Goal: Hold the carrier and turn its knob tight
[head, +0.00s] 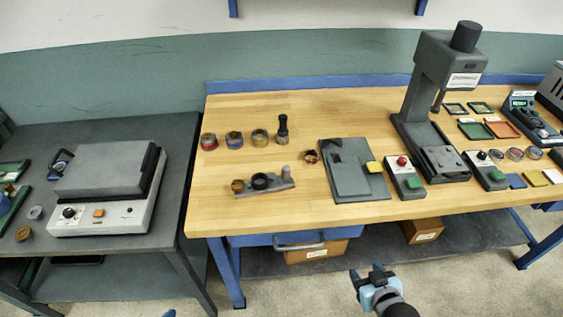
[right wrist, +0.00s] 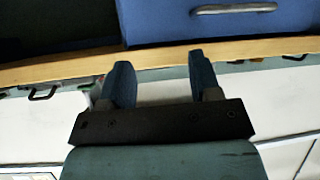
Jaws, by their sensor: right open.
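A grey bar-shaped fixture (head: 275,187) lies on the wooden bench, left of centre. It bears a brass piece, a black ring and a grey post; it looks like the carrier, but I cannot tell for sure. Behind it stands a dark upright piece with a black knob-like top (head: 282,122), at the right end of a row of rings. My right gripper (head: 366,272) is open and empty, in front of and below the bench edge. In the right wrist view its two blue fingers (right wrist: 160,75) are apart with nothing between them. My left gripper cannot be made out.
A grey press (head: 425,100) stands at the right of the bench (head: 230,215), with a red-button box (head: 404,175) beside it. A dark grey plate (head: 350,180) lies in the middle. A grey machine (head: 105,190) occupies the left table. A blue drawer (head: 265,240) hangs under the bench.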

